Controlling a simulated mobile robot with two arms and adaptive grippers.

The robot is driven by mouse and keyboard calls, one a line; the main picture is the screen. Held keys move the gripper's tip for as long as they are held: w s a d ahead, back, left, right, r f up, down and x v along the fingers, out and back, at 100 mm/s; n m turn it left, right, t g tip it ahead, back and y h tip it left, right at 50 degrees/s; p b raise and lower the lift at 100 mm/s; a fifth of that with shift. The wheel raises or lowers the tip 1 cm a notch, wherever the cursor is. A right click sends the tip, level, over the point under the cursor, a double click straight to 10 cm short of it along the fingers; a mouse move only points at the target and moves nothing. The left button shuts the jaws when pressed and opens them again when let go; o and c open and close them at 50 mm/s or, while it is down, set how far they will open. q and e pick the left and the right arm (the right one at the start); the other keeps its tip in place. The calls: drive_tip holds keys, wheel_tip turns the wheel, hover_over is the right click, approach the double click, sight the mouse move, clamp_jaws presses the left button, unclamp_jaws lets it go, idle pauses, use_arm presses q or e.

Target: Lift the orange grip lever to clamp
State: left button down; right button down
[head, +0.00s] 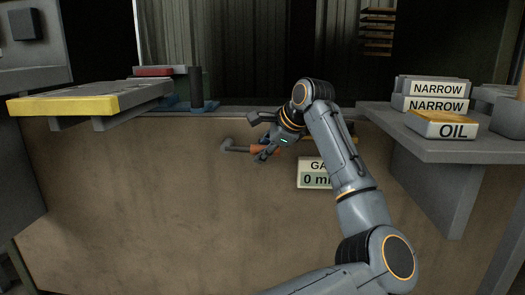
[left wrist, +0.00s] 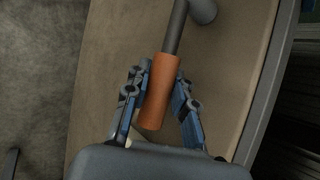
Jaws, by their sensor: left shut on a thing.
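The orange grip lever (head: 264,149) sticks out at the brown panel, on a grey rod that ends in a round grey knob or pivot (head: 226,144) to its left. In the left wrist view the orange grip (left wrist: 158,92) lies between the two fingers of my left gripper (left wrist: 161,80), its rod running up to the grey round part. My left gripper (head: 267,152) is shut on the grip. In the head view the gripper hides part of the grip. My right gripper is in neither view.
A gauge sign (head: 313,180) reading "0 m…" is partly hidden by my arm. A right shelf (head: 425,150) holds blocks labelled NARROW (head: 438,88) and OIL (head: 453,130). A yellow-edged ledge (head: 62,106) juts out at left. The panel's lower front (head: 130,220) is clear.

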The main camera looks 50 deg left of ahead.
use_arm(q)
drive_tip(key=c, duration=1.4)
unclamp_jaws()
drive_tip(key=v, duration=0.7)
drive_tip(key=shift+d+r, duration=0.1)
drive_tip(key=shift+r, duration=0.1)
